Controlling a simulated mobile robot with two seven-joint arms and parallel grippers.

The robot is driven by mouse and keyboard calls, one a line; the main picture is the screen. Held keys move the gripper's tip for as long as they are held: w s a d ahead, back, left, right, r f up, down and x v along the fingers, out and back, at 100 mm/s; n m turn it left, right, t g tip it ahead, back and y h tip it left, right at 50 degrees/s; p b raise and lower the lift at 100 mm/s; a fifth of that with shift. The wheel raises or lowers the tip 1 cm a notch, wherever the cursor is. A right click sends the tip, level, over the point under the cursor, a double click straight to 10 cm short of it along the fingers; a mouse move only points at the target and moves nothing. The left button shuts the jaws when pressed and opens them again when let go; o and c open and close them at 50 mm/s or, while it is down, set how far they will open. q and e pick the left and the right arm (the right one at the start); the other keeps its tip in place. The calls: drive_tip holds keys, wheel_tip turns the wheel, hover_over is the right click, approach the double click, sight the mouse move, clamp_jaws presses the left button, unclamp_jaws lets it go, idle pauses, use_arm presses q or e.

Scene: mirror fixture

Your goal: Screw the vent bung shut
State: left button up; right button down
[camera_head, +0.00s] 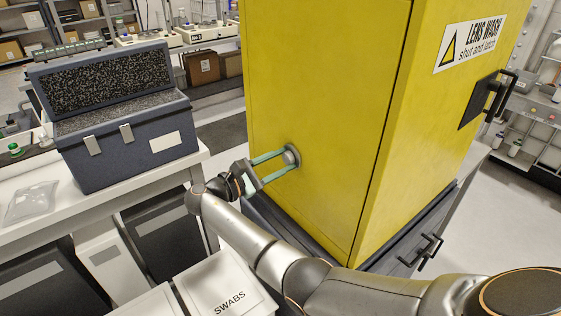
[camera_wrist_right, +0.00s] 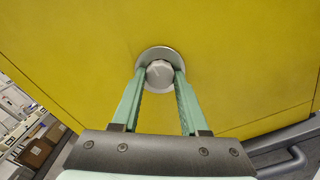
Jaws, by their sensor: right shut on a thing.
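The vent bung (camera_head: 291,156) is a grey round knob on the left side wall of the yellow lens wash cabinet (camera_head: 325,90). In the right wrist view the bung (camera_wrist_right: 159,74) is a faceted knob in front of a round metal collar (camera_wrist_right: 146,54). My right gripper (camera_head: 284,158) reaches the wall with its green fingers on either side of the bung. In the right wrist view the right gripper (camera_wrist_right: 160,78) is shut on the bung. The thread is hidden, so I cannot tell how deep the bung sits. My left gripper is not in view.
A dark foam-lined case (camera_head: 120,150) stands open on the white bench (camera_head: 40,185) at left, beside a clear bag (camera_head: 30,202). The cabinet's black door handle (camera_head: 495,95) projects at right.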

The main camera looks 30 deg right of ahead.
idle(0.3)
drive_tip(key=shift+c, duration=2.1)
unclamp_jaws()
drive_tip(key=s+a+b, duration=0.1)
drive_tip(key=a+b, duration=0.2)
drive_tip(key=a, duration=0.9)
drive_tip(key=shift+a+b, duration=0.25)
drive_tip(key=shift+b, duration=0.15)
